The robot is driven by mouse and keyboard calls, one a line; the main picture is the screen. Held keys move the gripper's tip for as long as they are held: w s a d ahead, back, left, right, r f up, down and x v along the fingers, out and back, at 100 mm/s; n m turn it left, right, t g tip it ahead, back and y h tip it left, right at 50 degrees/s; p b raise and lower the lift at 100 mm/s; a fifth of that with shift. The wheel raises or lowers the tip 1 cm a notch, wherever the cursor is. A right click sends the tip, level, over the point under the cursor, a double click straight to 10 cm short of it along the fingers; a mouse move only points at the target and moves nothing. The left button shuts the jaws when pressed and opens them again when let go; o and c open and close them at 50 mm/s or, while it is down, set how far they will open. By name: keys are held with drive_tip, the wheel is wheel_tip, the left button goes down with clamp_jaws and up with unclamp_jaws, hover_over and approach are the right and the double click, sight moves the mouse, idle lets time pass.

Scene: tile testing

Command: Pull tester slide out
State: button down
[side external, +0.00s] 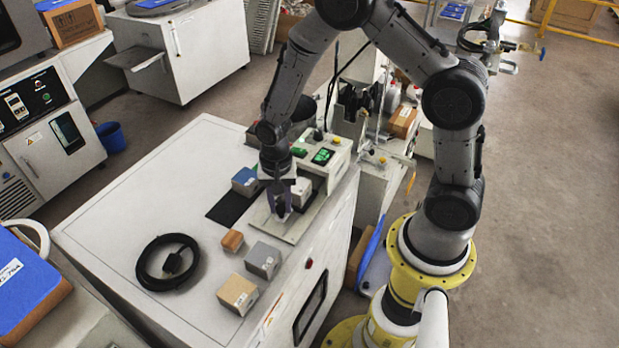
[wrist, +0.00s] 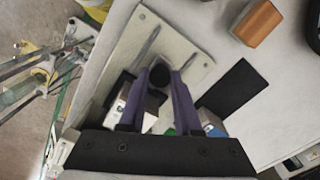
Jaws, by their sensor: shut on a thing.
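The tester (side external: 340,160), a pale box with green displays, stands at the right rear of the white cabinet top. Its slide, a flat pale plate (side external: 291,236), extends in front of it; the plate also shows in the wrist view (wrist: 185,50) with slots and small holes. A dark round knob (wrist: 159,74) stands up from the plate. My gripper (side external: 279,210) points down over the plate, its purple fingers (wrist: 160,80) shut on the knob from both sides. A pale grey block (side external: 301,192) sits just behind the fingers, partly hidden in the wrist view (wrist: 138,108).
A blue-topped block (side external: 245,181) and black mat (side external: 230,207) lie left of the plate. An orange block (side external: 232,240), grey cube (side external: 263,261) and tan cube (side external: 238,294) line the front.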

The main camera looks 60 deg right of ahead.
drive_tip(key=shift+a+r, duration=0.1)
drive_tip(key=shift+a, duration=1.25)
drive_tip(key=c, duration=0.6)
unclamp_jaws()
drive_tip(key=shift+c, duration=0.2)
drive_tip(key=shift+r, duration=2.95)
